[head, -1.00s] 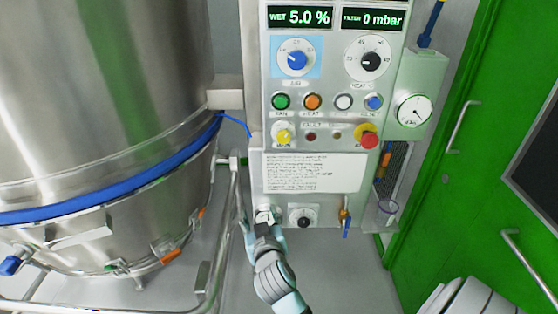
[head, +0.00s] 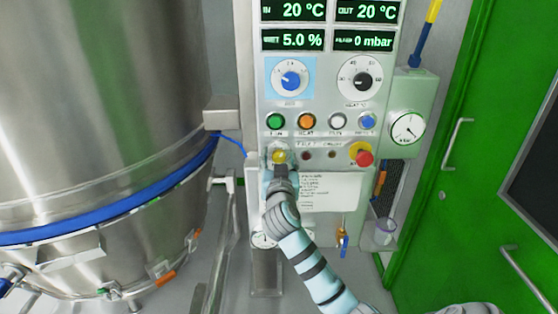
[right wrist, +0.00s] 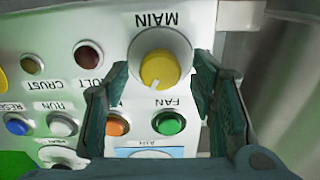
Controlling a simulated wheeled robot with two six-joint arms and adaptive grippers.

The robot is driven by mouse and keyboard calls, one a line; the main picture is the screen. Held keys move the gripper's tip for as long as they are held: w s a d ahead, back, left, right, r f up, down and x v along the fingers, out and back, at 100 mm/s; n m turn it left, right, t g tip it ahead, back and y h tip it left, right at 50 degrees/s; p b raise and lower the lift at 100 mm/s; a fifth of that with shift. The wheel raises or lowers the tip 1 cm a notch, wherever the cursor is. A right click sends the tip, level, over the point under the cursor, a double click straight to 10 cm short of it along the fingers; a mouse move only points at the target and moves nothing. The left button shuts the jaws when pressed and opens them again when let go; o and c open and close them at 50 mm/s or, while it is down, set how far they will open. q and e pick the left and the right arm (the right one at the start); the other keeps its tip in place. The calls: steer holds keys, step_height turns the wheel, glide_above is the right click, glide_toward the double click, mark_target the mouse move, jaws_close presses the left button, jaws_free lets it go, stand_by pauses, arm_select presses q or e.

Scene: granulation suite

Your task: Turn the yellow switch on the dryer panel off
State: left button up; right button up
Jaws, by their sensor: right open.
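The yellow switch (head: 279,156) is a round knob on a pale collar at the lower left of the dryer panel (head: 330,160). In the right wrist view, where the panel appears upside down, the yellow switch (right wrist: 160,70) sits under the label MAIN. A white mark on its face points toward the FAN button side. My right gripper (head: 280,170) is in front of the switch. In the right wrist view my right gripper (right wrist: 162,78) is open, one finger on each side of the knob. Contact cannot be told. My left gripper is not in view.
Green (head: 275,121), orange (head: 306,121), white and blue buttons sit above the switch. A red emergency button (head: 363,157) is to the right. A steel vessel (head: 100,120) stands at left. A gauge box (head: 408,125) and green door (head: 450,190) are at right.

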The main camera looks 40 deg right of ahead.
steer(key=c, duration=1.1)
steer(key=shift+c, duration=0.2)
steer(key=n+p, duration=0.3)
steer(key=n, duration=0.2)
steer(key=shift+r+p, duration=0.1)
steer(key=shift+p, duration=0.25)
steer(key=n+p, duration=0.2)
steer(key=n, duration=0.2)
steer(key=shift+a+n+p, duration=0.1)
steer(key=shift+n+p, duration=0.55)
steer(key=shift+n, duration=0.85)
steer(key=shift+f, duration=0.2)
